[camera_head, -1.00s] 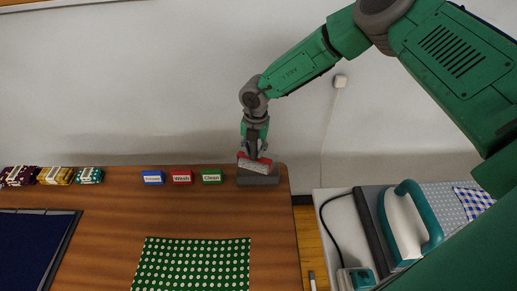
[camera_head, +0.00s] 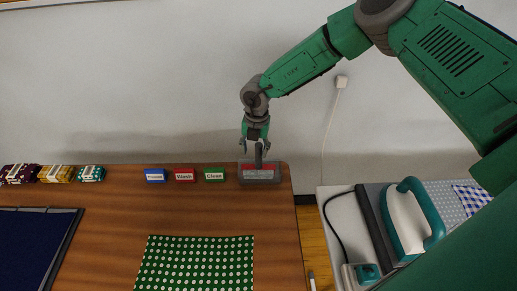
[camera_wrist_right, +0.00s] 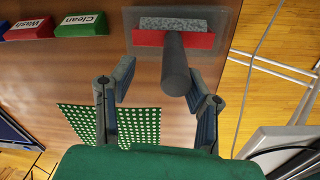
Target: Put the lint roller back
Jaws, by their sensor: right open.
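The lint roller (camera_head: 258,158) has a dark grey handle and a red and grey head. It stands handle up on a grey tray (camera_head: 245,182) at the table's back right corner. In the right wrist view the roller's handle (camera_wrist_right: 175,65) points toward my right gripper (camera_wrist_right: 158,95), and its red and grey head rests within the tray (camera_wrist_right: 228,25). My right gripper (camera_head: 255,145) is open, with its fingers apart on either side of the handle's upper end and not closed on it. My left gripper is not in view.
Blue, red and green label blocks (camera_head: 185,174) stand left of the tray. A green dotted cloth (camera_head: 195,262) lies on the table's front. Folded fabric bundles (camera_head: 55,173) and a dark blue mat (camera_head: 30,245) are at left. An iron (camera_head: 408,222) stands on a separate table at right.

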